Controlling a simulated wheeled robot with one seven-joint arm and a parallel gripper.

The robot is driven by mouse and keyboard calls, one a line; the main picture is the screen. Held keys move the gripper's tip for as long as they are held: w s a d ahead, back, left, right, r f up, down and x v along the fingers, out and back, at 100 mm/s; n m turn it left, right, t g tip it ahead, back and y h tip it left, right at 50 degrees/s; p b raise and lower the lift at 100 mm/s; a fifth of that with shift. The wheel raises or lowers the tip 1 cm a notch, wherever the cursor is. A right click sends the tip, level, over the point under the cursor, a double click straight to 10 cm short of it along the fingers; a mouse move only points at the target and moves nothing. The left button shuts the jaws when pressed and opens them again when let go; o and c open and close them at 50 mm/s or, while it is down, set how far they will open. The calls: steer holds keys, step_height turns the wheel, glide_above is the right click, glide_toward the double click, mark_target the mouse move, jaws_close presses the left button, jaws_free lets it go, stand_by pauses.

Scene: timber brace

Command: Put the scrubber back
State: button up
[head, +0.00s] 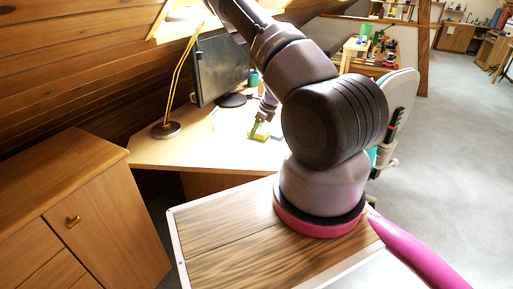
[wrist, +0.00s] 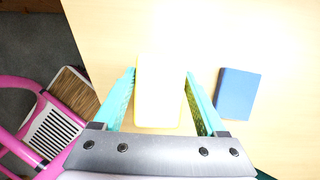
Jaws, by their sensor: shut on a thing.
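A block with a pale, overexposed top and yellow edges, which I take to be the scrubber (wrist: 159,98), is between the teal fingers of my gripper (wrist: 160,73) in the wrist view. My gripper is shut on it, one finger along each side. In the head view the yellow scrubber (head: 262,132) shows small below my gripper (head: 258,124), at the desk. I cannot tell whether it touches the desktop.
A blue block or book (wrist: 237,94) lies just right of my gripper on the desk (head: 165,150). A monitor (head: 222,68) and a yellow lamp (head: 167,129) stand at the back. A chair (head: 398,105) stands at the desk's right.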

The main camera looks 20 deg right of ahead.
mark_target(263, 130)
step_height(263, 130, down, 7)
steer(key=shift+d+r, duration=0.1)
steer(key=shift+r, duration=0.05)
stand_by(0.4)
steer(key=o, duration=1.1)
steer(key=shift+o, duration=0.2)
steer(key=v, duration=1.2)
steer(key=shift+s, duration=0.1)
